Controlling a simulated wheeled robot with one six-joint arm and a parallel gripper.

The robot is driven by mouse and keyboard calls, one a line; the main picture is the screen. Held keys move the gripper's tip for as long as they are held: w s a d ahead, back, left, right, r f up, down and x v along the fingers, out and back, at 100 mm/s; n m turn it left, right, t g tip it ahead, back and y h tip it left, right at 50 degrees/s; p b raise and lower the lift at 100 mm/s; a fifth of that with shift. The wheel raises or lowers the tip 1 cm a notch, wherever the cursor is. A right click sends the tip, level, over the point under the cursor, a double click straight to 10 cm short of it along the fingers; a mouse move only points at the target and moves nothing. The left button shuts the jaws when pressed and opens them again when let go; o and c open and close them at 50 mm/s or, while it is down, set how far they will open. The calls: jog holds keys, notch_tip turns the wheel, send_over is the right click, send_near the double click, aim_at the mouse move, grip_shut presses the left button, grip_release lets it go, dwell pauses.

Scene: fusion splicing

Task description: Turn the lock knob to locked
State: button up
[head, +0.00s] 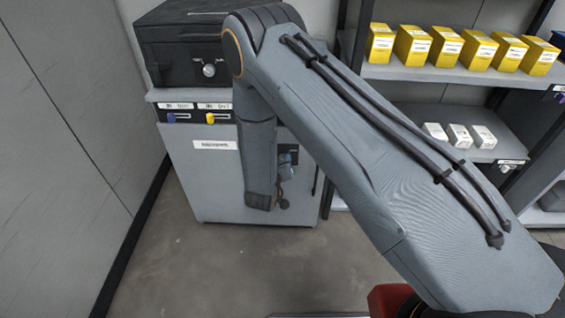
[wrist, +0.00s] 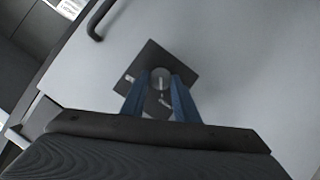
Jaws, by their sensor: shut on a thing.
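The lock knob (wrist: 160,76) is a small round grey knob on a dark square plate (wrist: 157,51) on the cabinet's pale front. A pale line on the knob runs roughly up and down in the wrist view. The plate has a pale mark at its left and another close to the fingers. My gripper (wrist: 161,84) has its two blue fingers on either side of the knob, shut on it. In the head view my arm hides the knob and most of the plate; part of my gripper (head: 285,165) shows beside the arm.
The grey cabinet (head: 205,180) has a dark bar handle (wrist: 95,22) near the plate. A black case (head: 165,50) with its own silver knob sits on top. Shelves (head: 420,73) with yellow boxes (head: 413,45) and white boxes (head: 459,135) stand right. Floor in front is clear.

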jog(key=shift+n+h, duration=0.4)
jog(key=shift+a, duration=0.1)
dwell(0.3)
jog(key=o, duration=1.1)
jog(key=shift+c, duration=0.2)
jog(key=v, duration=0.7)
jog(key=shift+s, duration=0.4)
jog(key=shift+a, duration=0.1)
